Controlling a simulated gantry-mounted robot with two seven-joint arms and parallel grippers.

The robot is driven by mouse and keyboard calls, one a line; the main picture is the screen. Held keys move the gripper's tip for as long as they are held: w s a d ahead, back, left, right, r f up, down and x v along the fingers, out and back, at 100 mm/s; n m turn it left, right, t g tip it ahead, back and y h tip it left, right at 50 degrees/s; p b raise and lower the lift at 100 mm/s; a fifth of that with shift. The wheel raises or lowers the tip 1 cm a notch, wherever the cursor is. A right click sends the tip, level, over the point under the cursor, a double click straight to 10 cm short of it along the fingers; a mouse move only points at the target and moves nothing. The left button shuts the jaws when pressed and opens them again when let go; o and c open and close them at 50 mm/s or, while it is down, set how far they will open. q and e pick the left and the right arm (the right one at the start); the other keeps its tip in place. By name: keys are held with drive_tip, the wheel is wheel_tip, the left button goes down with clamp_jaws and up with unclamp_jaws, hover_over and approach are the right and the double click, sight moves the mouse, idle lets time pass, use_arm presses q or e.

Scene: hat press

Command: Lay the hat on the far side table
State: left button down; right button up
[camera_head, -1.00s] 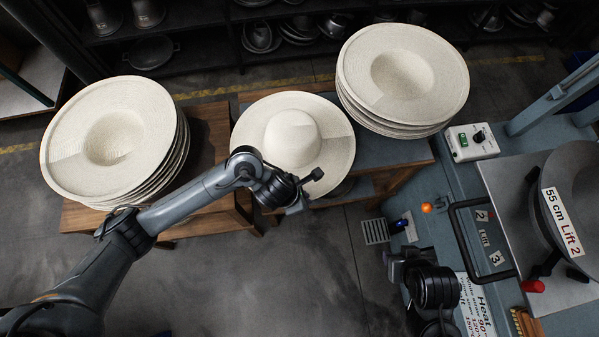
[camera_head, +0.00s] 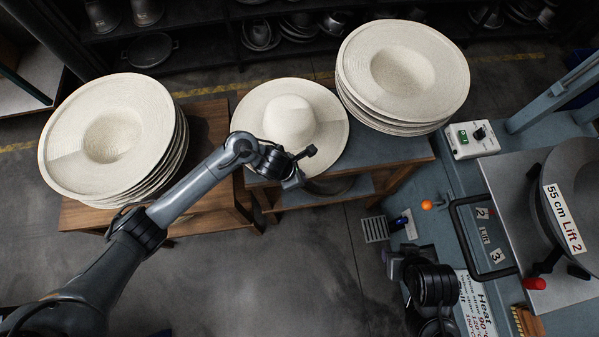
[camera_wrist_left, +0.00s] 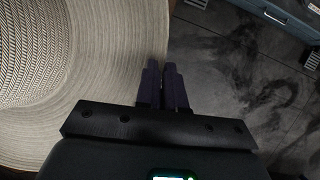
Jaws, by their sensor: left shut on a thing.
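A cream woven hat (camera_head: 291,121), crown up, is over the table with a blue-grey top (camera_head: 385,150) between two hat stacks. My left gripper (camera_head: 302,167) is shut on the near edge of its brim. In the left wrist view the dark fingers (camera_wrist_left: 163,82) meet at the brim edge, and the hat (camera_wrist_left: 110,65) fills the left side. I cannot tell whether the hat touches the table. My right gripper (camera_head: 398,260) is low beside the press, and its fingers are not clear.
A stack of cream hats (camera_head: 110,140) stands on a wooden table at left. Another stack (camera_head: 403,75) stands close to the right of the held hat. The blue press (camera_head: 480,200) with handle and control box fills the right. Dark shelves stand behind; grey floor is open in front.

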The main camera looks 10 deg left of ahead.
use_arm(q)
drive_tip(key=c, duration=1.2)
unclamp_jaws()
drive_tip(key=shift+c, duration=0.2)
drive_tip(key=p+v, duration=0.2)
drive_tip(key=v, duration=0.9)
drive_tip(key=s+d+r+n+t+h, duration=0.1)
drive_tip(key=d+r+n+t, duration=0.15)
drive_tip(key=n, duration=0.75)
drive_tip(key=s+d+r+n+t, duration=0.1)
drive_tip(key=d+r+n+t, duration=0.15)
drive_tip(key=n, duration=0.75)
drive_tip(key=s+a+f+n+g+y, duration=0.2)
drive_tip(key=s+a+n, duration=0.5)
drive_tip(key=n, duration=0.6)
drive_tip(key=s+a+f+n+g+y, duration=0.1)
drive_tip(key=s+a+f+n+y, duration=0.1)
drive_tip(key=s+a+n, duration=0.5)
drive_tip(key=a+n, duration=0.3)
drive_tip(key=n, duration=0.3)
drive_tip(key=shift+s+n+g+y, duration=0.3)
drive_tip(key=shift+g+y, duration=0.1)
